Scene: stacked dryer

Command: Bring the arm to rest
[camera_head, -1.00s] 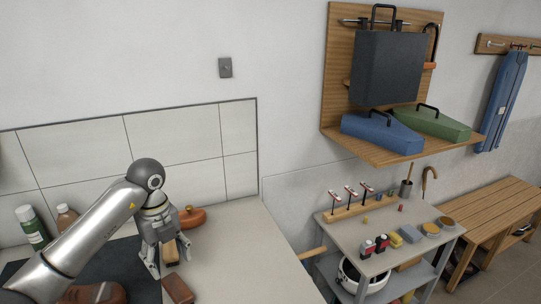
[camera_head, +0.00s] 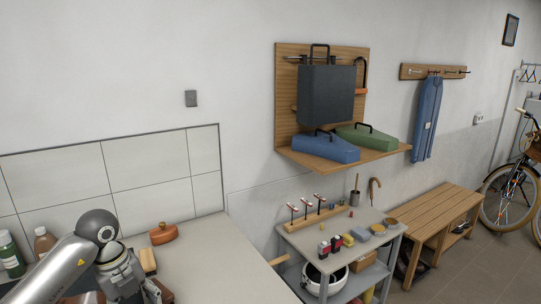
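My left arm comes in from the lower left in the head view. Its gripper (camera_head: 135,293) is low over the left end of the light counter (camera_head: 205,262), at the bottom edge of the picture. The fingertips are cut off or hidden, so I cannot tell whether they are open or shut. A wood-backed brush (camera_head: 148,261) is just beyond the gripper, partly hidden by it. A dark brown block (camera_head: 163,291) shows beside the gripper. My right gripper does not show.
An orange-brown lidded object (camera_head: 163,233) sits at the counter's back. Bottles (camera_head: 10,254) stand at the far left. A grey cart (camera_head: 345,222) with small items, a wooden bench (camera_head: 435,212) and a wall shelf (camera_head: 345,160) with cases are to the right. A bicycle (camera_head: 510,190) stands far right.

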